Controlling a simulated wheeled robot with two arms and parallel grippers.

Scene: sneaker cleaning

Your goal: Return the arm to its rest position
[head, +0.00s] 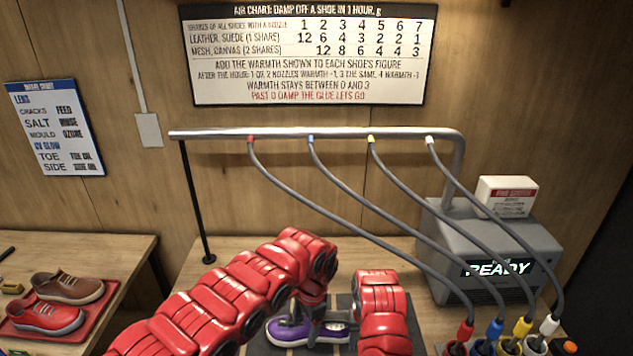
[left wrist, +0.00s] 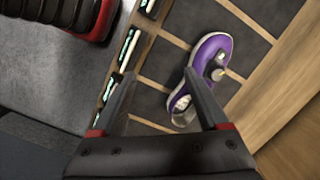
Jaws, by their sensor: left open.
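A purple sneaker (head: 290,332) with a pale sole lies on a dark gridded surface (head: 259,345) on the bench, partly hidden by my arm. It also shows in the left wrist view (left wrist: 207,58), with small grey round pieces on its upper. My left gripper (head: 315,326) points down over the sneaker in the head view. In the left wrist view its fingers (left wrist: 160,80) are spread apart with nothing held between them; the right finger overlaps the near end of the sneaker. Whether it touches cannot be told. My right gripper does not show.
A grey machine (head: 485,250) reading READY stands at right, under a pipe rail (head: 300,133) with several hoses. Coloured nozzles (head: 522,327) stand at the front right. A red tray (head: 85,318) with red and brown shoes sits on the left table. Wall charts hang behind.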

